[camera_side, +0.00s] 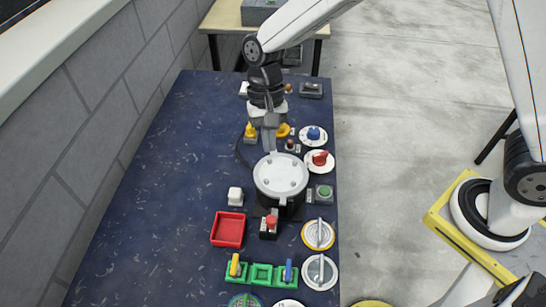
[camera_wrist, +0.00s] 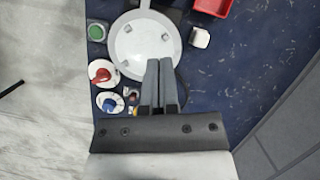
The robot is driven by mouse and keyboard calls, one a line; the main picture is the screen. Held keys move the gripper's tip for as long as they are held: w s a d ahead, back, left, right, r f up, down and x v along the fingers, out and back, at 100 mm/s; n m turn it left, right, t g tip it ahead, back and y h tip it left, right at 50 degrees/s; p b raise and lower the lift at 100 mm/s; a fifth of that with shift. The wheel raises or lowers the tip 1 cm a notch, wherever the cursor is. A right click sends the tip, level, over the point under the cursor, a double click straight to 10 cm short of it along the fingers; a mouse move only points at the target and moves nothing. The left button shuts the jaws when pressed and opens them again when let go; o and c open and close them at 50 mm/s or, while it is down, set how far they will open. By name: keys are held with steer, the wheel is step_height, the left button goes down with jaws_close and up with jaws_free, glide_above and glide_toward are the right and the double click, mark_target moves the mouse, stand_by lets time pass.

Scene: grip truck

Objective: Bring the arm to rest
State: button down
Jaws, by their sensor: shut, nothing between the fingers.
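My gripper (camera_side: 270,132) is shut and empty, pointing down over the blue table (camera_side: 175,170). In the side view it is just behind a round white-lidded black pot (camera_side: 281,176). In the wrist view the closed fingers (camera_wrist: 158,65) overlap the edge of the white lid (camera_wrist: 143,40). I cannot tell whether the fingertips touch the lid or hang above it.
Knobs in blue (camera_side: 313,134) and red (camera_side: 319,158) and a green button (camera_side: 324,192) line the right edge. The table's left side is mostly clear, beside a grey wall (camera_side: 110,90).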

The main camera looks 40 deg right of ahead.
steer(key=s+d+n+t+h, duration=0.1)
steer(key=s+d, duration=0.3)
steer(key=d, duration=0.5)
steer(key=s+d+n+t, duration=0.4)
steer(key=s+d, duration=0.1)
steer(key=d, duration=0.5)
steer(key=shift+r+t+h, duration=0.25)
steer(key=shift+t+h, duration=0.05)
steer(key=shift+h, duration=0.1)
